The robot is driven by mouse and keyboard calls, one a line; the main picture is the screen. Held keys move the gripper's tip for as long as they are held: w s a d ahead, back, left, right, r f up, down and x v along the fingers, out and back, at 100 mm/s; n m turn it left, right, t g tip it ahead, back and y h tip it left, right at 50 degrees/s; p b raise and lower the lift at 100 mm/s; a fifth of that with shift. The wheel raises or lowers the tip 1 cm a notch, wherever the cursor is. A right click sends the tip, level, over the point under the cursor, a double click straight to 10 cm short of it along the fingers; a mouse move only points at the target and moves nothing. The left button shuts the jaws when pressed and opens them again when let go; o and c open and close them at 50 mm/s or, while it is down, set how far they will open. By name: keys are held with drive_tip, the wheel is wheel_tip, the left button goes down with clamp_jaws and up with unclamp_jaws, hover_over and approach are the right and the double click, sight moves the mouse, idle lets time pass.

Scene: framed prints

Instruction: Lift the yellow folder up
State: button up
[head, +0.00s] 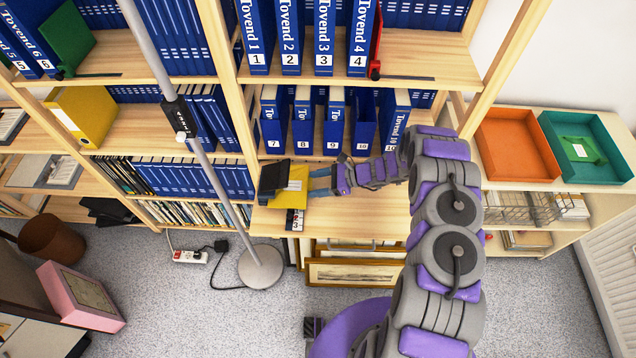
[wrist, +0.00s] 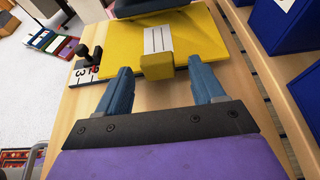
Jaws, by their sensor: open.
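A yellow folder (head: 292,181) lies on the wooden shelf board, left of my gripper (head: 318,182). A black object (head: 272,177) covers part of its far side. In the wrist view the folder (wrist: 195,38) lies flat, with a white label strip and a raised yellow block at its near edge. My gripper (wrist: 160,73) is open there. Its two blue fingers are apart on either side of that block, and I cannot tell whether they touch it. A second yellow folder (head: 92,118) stands on the left shelf, away from my gripper.
Blue binders (head: 303,122) stand on the shelf above, and several also show at right in the wrist view (wrist: 290,25). A small black-handled item with numbers (head: 296,219) sits beside the folder. A lamp pole (head: 215,182) rises at left. Orange (head: 516,146) and green trays stand at right.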

drive_tip(key=shift+c, duration=0.4)
drive_tip(key=c, duration=1.1)
drive_tip(key=shift+o, duration=0.2)
drive_tip(key=shift+d, duration=0.15)
drive_tip(key=shift+s+d, duration=0.1)
drive_tip(key=shift+d, duration=2.7)
drive_tip(key=shift+a, duration=0.15)
